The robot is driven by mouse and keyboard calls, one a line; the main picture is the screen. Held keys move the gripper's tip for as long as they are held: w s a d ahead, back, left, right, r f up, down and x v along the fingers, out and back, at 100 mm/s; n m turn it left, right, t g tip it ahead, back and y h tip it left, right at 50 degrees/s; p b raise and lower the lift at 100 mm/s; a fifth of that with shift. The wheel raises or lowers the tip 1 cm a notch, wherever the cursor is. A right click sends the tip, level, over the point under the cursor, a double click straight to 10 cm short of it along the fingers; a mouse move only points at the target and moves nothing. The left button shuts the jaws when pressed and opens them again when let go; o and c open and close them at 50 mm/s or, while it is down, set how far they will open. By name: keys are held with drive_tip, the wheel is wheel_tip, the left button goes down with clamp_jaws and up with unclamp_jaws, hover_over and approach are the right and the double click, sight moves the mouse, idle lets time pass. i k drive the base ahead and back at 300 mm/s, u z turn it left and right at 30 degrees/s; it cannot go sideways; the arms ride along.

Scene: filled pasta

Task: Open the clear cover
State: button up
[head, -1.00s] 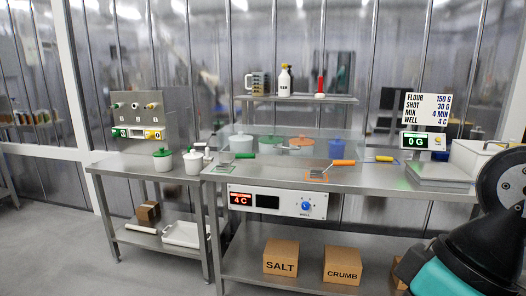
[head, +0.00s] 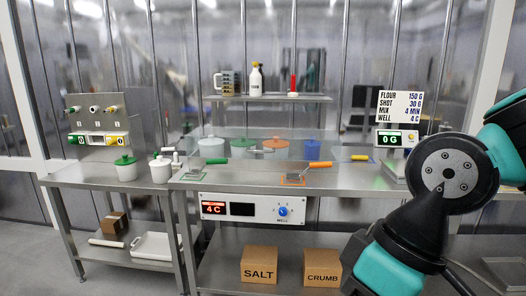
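The clear cover (head: 293,149) is a see-through sheet or box at the back of the main steel table. It appears down over several containers: a pale one (head: 211,147), a green-topped one (head: 243,146), an orange-topped one (head: 275,146) and a blue one (head: 309,149). Its edges are faint, and I cannot make out a handle for certain. A green-handled tool (head: 217,161) and an orange-handled tool (head: 320,164) lie at its front. My arm fills the right side of the picture, but my gripper is out of view.
The steel table (head: 240,182) has a control panel (head: 245,208) below its front edge. A scale display (head: 391,139) and a yellow-handled tool (head: 360,158) are to the right. Boxes (head: 259,265) sit on the lower shelf.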

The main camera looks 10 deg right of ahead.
sight(248, 150)
drive_tip(key=z, duration=0.1)
drive_tip(key=i, duration=1.55)
drive_tip(key=z, duration=0.35)
